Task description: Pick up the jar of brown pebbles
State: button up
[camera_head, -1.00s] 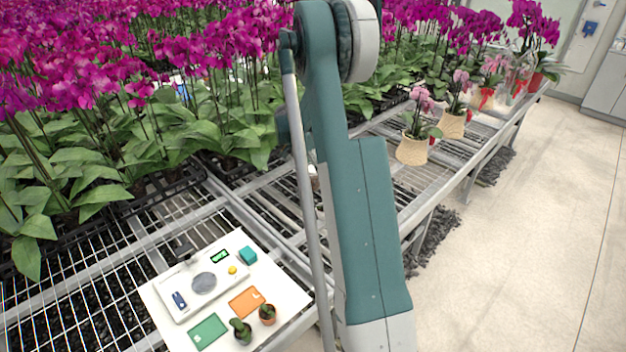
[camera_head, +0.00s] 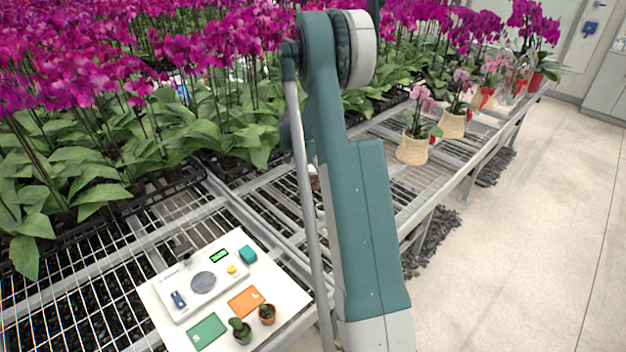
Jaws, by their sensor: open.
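I cannot make out a jar of brown pebbles for certain. A small brown and white thing (camera_head: 315,183) shows at the left edge of my arm, mostly hidden behind it on the bench. It is too small and covered to tell whether it is the jar. My arm stands upright across the middle of the view. My gripper is not visible.
A white board (camera_head: 290,293) on the mesh bench (camera_head: 180,215) holds a scale (camera_head: 172,302), a green card (camera_head: 207,331), an orange card (camera_head: 246,301), a teal block (camera_head: 248,254) and two small potted cacti (camera_head: 240,331). Orchids (camera_head: 60,150) crowd behind; basket-potted orchids (camera_head: 412,148) stand right.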

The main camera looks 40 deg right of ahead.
jog(key=shift+b+x, duration=0.35)
jog(key=shift+x, duration=1.45)
jog(key=c, duration=1.3)
